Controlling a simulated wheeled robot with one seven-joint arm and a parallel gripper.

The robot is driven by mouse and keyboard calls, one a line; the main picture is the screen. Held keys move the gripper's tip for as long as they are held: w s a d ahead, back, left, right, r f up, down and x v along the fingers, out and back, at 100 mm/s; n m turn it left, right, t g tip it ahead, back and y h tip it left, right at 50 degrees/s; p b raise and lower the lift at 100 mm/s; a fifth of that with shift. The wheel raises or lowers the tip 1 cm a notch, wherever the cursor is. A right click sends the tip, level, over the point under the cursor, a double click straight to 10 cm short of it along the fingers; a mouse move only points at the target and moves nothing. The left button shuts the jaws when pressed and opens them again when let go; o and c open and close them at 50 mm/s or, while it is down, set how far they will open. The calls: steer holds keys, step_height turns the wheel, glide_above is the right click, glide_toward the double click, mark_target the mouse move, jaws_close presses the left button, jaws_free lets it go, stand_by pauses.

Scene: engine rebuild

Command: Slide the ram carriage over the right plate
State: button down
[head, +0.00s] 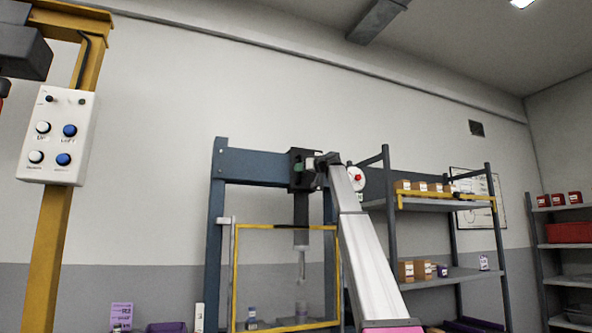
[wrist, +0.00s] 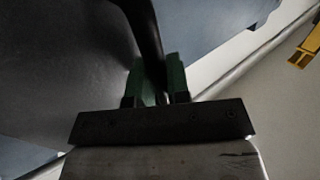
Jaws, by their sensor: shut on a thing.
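The ram carriage (head: 297,182) is a black block on the blue crossbeam of the press. Its grey ram (head: 301,240) hangs down behind a yellow-framed guard. My gripper (head: 308,165) is at the right side of the carriage. In the wrist view, the green fingers of my gripper (wrist: 160,82) are shut on a dark curved handle (wrist: 146,32), which appears to belong to the carriage. I cannot make out the right plate; the lower press is cut off by the picture edge and partly covered by my arm.
The blue press frame (head: 216,235) carries the yellow guard (head: 236,275). A round gauge (head: 356,180) with a red centre is right of my gripper. A shelf rack (head: 440,204) with boxes stands to the right. A yellow post with a button panel (head: 58,138) stands at left.

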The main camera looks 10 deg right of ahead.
steer(key=shift+d, duration=0.2)
steer(key=c, duration=1.1)
jaws_free()
steer(key=shift+d, duration=0.15)
steer(key=v, duration=1)
steer(key=shift+s+d, duration=0.25)
